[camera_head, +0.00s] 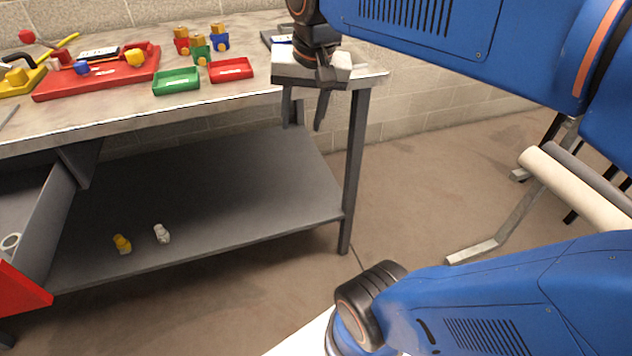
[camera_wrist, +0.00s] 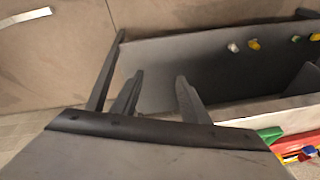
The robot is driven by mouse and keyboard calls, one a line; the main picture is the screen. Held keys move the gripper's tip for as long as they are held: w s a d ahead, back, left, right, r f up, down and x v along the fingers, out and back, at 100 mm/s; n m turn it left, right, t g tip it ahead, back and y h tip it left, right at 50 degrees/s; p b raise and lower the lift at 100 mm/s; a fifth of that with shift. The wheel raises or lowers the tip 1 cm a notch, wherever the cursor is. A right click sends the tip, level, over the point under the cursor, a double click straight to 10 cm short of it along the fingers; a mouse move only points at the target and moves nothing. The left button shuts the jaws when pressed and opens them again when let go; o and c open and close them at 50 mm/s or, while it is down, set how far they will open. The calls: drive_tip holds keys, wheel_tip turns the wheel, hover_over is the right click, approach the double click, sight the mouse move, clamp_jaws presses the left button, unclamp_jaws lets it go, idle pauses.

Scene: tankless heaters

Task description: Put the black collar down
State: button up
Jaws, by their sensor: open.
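My gripper (camera_head: 306,110) hangs fingers-down at the front right corner of the workbench (camera_head: 120,122). In the wrist view my gripper (camera_wrist: 160,92) has its two dark fingers apart, with nothing between them. Beyond them lies the grey lower shelf (camera_wrist: 215,60). I cannot pick out a black collar for certain in either view. Small black parts show in the red tray (camera_head: 45,96) and by the yellow tray (camera_head: 30,86) at the bench's left, too small to identify.
A green bin (camera_head: 177,82) and a red bin (camera_head: 231,70) stand left of my gripper, with several coloured fittings (camera_head: 201,52) behind. A yellow fitting (camera_head: 122,243) and a white fitting (camera_head: 162,234) are on the lower shelf.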

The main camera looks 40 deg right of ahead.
drive_tip(key=s+a+f+n+t, duration=0.1)
drive_tip(key=s+a+f+n, duration=0.1)
drive_tip(key=s+f+n, duration=0.4)
wheel_tip(320, 180, down, 5)
drive_tip(key=shift+s+a+f, duration=0.15)
drive_tip(key=shift+s+a, duration=0.05)
drive_tip(key=shift+s, duration=0.9)
